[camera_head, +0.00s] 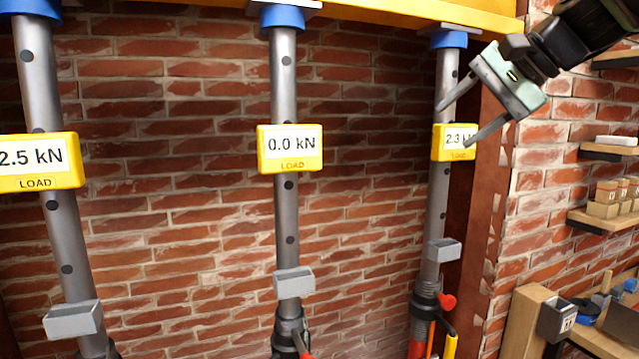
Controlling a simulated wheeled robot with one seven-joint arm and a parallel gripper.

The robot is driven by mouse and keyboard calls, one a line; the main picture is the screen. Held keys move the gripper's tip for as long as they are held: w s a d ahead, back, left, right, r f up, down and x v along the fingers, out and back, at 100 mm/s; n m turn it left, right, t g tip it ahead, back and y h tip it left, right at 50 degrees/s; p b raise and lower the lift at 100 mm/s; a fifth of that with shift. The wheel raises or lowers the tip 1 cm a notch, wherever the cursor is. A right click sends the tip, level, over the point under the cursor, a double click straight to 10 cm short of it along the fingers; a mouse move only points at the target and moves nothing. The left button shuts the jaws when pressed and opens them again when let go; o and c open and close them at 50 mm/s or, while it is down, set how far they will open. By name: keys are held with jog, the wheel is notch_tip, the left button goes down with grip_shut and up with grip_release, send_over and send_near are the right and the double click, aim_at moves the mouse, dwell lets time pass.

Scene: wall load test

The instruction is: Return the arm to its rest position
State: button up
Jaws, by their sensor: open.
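My gripper (464,126) is in the upper right of the head view, at the end of my dark arm (575,30). Its two grey fingers are spread apart and point down to the left, with nothing between them. It is in front of the right post (436,205) in the picture, and one finger overlaps that post's yellow load display (442,143), which reads 2.3. I cannot tell whether a finger touches the post or the display.
A middle post (286,220) has a display (290,148) reading 0.0 kN. The left post (67,240) has a display (38,162) reading 2.5 kN. A yellow beam (400,12) runs above. Shelves (600,222) and a workbench (525,310) stand at the right.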

jog(key=s+a+f+n+g+h+b, duration=0.1)
jog(key=s+a+f+n+g, duration=0.1)
jog(key=s+a+f, duration=0.35)
jog(key=s+a+f+n+g+h, duration=0.1)
jog(key=s+a+f+n, duration=0.15)
jog(key=f, duration=0.55)
jog(key=s+a+f+n+g+b, duration=0.1)
jog(key=s+a+f+n+g, duration=0.2)
jog(key=f, duration=0.4)
jog(key=s+d+f+n+g+h+b, duration=0.1)
jog(key=s+f+n+h, duration=0.3)
jog(key=s+f, duration=1.2)
jog(key=s+n, duration=0.3)
jog(key=n, duration=0.1)
jog(key=shift+s+d, duration=0.15)
jog(key=shift+s, duration=0.2)
jog(key=shift+f+n, duration=0.1)
jog(key=shift+n, duration=0.15)
